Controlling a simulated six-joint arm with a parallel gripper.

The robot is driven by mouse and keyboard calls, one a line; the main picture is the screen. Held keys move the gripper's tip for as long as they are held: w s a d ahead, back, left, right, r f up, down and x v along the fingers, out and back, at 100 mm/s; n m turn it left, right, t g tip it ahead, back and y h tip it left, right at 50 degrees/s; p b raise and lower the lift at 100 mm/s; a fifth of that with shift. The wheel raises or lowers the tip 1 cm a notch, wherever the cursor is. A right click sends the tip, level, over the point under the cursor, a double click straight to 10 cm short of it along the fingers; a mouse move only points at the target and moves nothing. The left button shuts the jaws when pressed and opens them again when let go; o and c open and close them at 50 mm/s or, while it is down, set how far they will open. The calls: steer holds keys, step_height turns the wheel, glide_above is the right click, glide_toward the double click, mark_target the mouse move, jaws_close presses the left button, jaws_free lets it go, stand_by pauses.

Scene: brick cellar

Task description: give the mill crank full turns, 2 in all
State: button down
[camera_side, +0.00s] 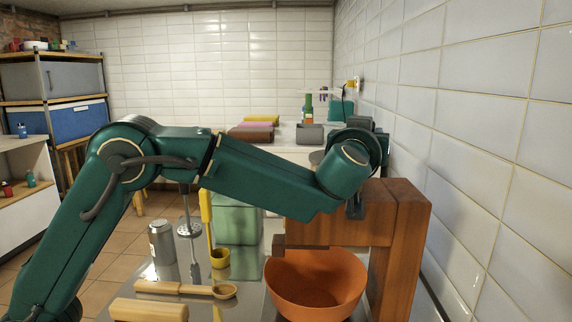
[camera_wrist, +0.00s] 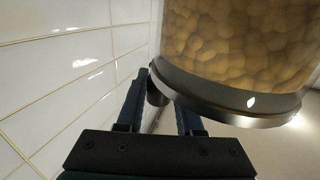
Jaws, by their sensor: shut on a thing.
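The mill (camera_side: 408,240) is a reddish-brown wooden body at the right of the side view, with a short spout over an orange bowl (camera_side: 316,285). My gripper (camera_side: 356,206) is at the top of the mill, partly hidden by my arm. In the wrist view a clear hopper (camera_wrist: 245,45) full of round tan pieces sits on a dark metal rim. My gripper's two fingers (camera_wrist: 160,90) are beside that rim, around a small dark crank knob (camera_wrist: 156,96). The crank arm itself is mostly hidden, so its angle cannot be told.
A white tiled wall (camera_side: 480,130) stands close on the right of the mill. On the counter at left are a grey canister (camera_side: 162,243), a wooden spoon (camera_side: 185,289), a yellow ladle (camera_side: 219,257) and a green box (camera_side: 237,222).

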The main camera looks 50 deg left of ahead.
steer(key=shift+s+d+r+m+t+h, duration=0.1)
steer(key=shift+s+d+m+t+h, duration=0.15)
steer(key=shift+m+h, duration=0.75)
steer(key=shift+s+d+f+m+t+h, duration=0.15)
steer(key=shift+d+m+t+h, duration=0.35)
steer(key=shift+h, duration=0.9)
steer(key=shift+s+d+r+m+t+h, duration=0.15)
steer(key=shift+s+d+m+h, duration=0.1)
steer(key=shift+m+h, duration=0.8)
steer(key=shift+h, duration=0.45)
steer(key=c, duration=0.5)
jaws_free()
steer(key=shift+c, duration=0.2)
steer(key=shift+s, duration=2.6)
